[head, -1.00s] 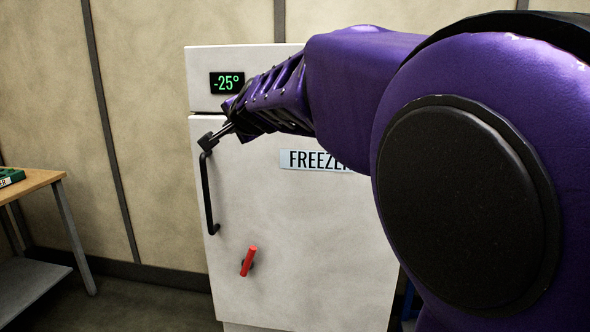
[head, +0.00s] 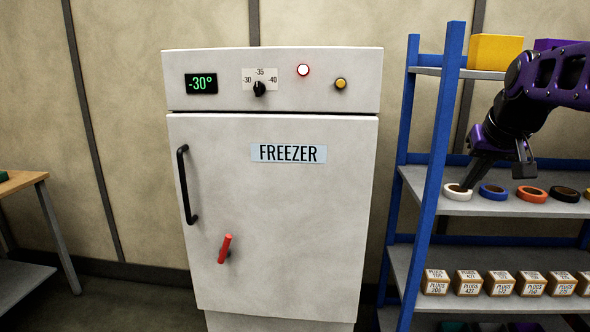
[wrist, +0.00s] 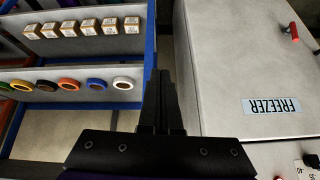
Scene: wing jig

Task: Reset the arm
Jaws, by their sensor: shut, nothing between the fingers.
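My gripper (head: 466,185) is shut and empty, pointing down in front of the blue shelf rack on the right. Its tip appears in front of the shelf with the tape rolls; I cannot tell how near it is. In the wrist view the closed fingers (wrist: 160,85) show between the rack and the freezer. The white freezer (head: 285,220) stands apart from my gripper on the left, door shut. Its display (head: 201,84) reads -30°. The red lever (head: 225,248) is slightly tilted from upright.
The blue rack (head: 440,165) holds white, blue, orange and other tape rolls, with boxes of plugs (head: 468,283) below. A yellow bin (head: 495,52) is on top. A wooden table (head: 22,181) stands at far left. The space before the freezer is clear.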

